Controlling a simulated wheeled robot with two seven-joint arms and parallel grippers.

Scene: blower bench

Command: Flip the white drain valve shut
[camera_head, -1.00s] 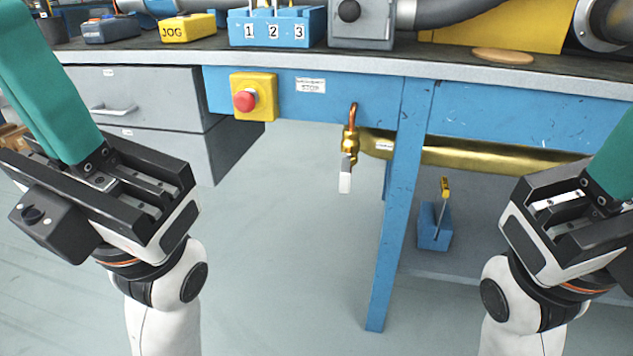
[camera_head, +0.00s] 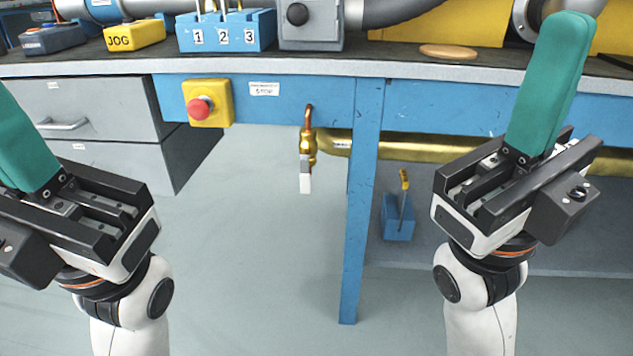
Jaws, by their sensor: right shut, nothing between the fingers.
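The white drain valve lever (camera_head: 305,182) hangs straight down below a brass valve body (camera_head: 307,146). A bent copper pipe joins the valve at the top, under the blue bench edge. My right gripper (camera_head: 574,28) is at the right with its teal fingers pressed together and nothing between them. It points up and is well apart from the valve. My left gripper (camera_head: 18,150) is at the left edge, also apart from the valve. Its teal finger is cut off by the frame, so its opening cannot be told.
A red stop button on a yellow box (camera_head: 208,104) is left of the valve. A blue bench leg (camera_head: 360,220) and a brass tank (camera_head: 405,153) are to its right. A blue block with a yellow-topped stick (camera_head: 398,215) stands on the lower shelf. The floor below the valve is clear.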

